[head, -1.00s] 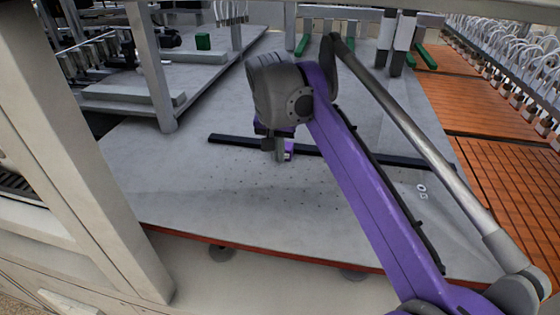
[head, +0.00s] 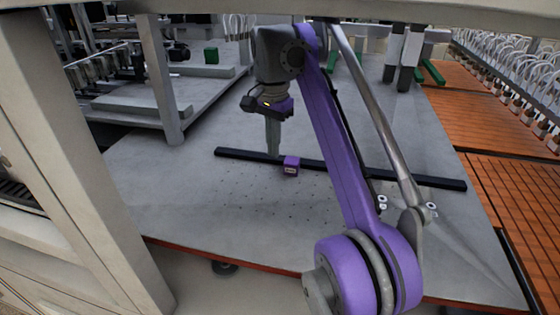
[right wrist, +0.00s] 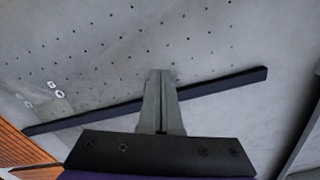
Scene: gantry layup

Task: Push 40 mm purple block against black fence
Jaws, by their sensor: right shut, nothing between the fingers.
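The purple block (head: 291,167) sits on the grey perforated table, at the near side of the black fence (head: 420,180). It overlaps the fence's near edge in the head view; I cannot tell for sure whether they touch. My right gripper (head: 273,152) is shut and empty, pointing down just left of the block, its tips at the fence line. My left gripper is not in view.
Small pale round parts (head: 382,202) lie on the table at right, near my arm. A grey frame post (head: 160,75) stands at left, with a green block (head: 211,55) behind it. Orange slotted panels (head: 500,125) lie along the right. The table's near middle is clear.

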